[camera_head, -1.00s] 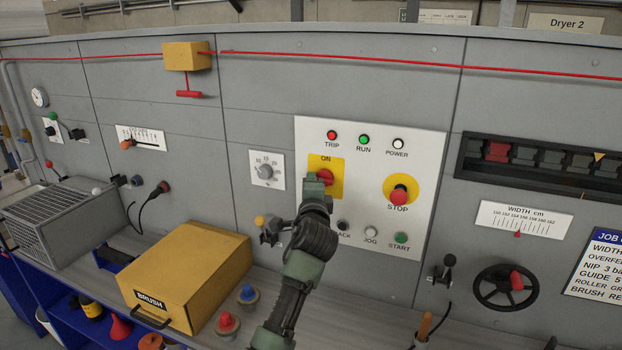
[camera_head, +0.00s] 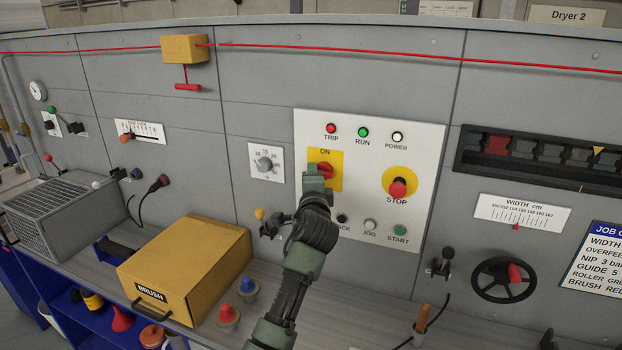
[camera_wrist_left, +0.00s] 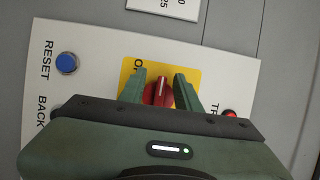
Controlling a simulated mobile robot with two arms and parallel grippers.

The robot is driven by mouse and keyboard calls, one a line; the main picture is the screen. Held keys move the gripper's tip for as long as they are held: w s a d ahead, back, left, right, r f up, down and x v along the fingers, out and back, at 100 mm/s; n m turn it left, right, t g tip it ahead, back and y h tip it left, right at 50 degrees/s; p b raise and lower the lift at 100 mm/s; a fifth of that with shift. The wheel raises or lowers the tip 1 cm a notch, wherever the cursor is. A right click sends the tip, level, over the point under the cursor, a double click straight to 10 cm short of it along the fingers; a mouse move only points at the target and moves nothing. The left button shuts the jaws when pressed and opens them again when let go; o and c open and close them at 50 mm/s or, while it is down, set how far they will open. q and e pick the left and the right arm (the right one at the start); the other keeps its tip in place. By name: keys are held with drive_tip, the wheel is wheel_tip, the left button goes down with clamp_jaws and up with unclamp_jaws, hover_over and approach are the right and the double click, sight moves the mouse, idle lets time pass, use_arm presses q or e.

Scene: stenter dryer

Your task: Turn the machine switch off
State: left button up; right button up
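The machine switch is a red rotary knob (camera_head: 325,169) on a yellow plate marked ON, on the white control panel (camera_head: 425,150). In the left wrist view the knob (camera_wrist_left: 159,93) shows a white line pointing toward the top of that picture. My left gripper (camera_head: 318,172) is at the knob and hides part of it and of the plate. In the left wrist view my left gripper's fingers (camera_wrist_left: 160,84) stand apart on either side of the knob, with no clear grip on it. My right gripper is in neither view.
The red STOP button (camera_head: 398,188) is right of the switch, and the green START button (camera_head: 400,230) is below it. A blue RESET button (camera_wrist_left: 67,63) shows in the wrist view. The yellow BRUSH box (camera_head: 190,265) stands on the ledge below left. A handwheel (camera_head: 503,280) is lower right.

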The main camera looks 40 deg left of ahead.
use_arm(q)
drive_tip(key=shift+r, duration=0.1)
drive_tip(key=b+v, duration=0.2)
drive_tip(key=v, duration=0.5)
drive_tip(key=shift+s+d, duration=0.25)
drive_tip(key=shift+s, duration=0.05)
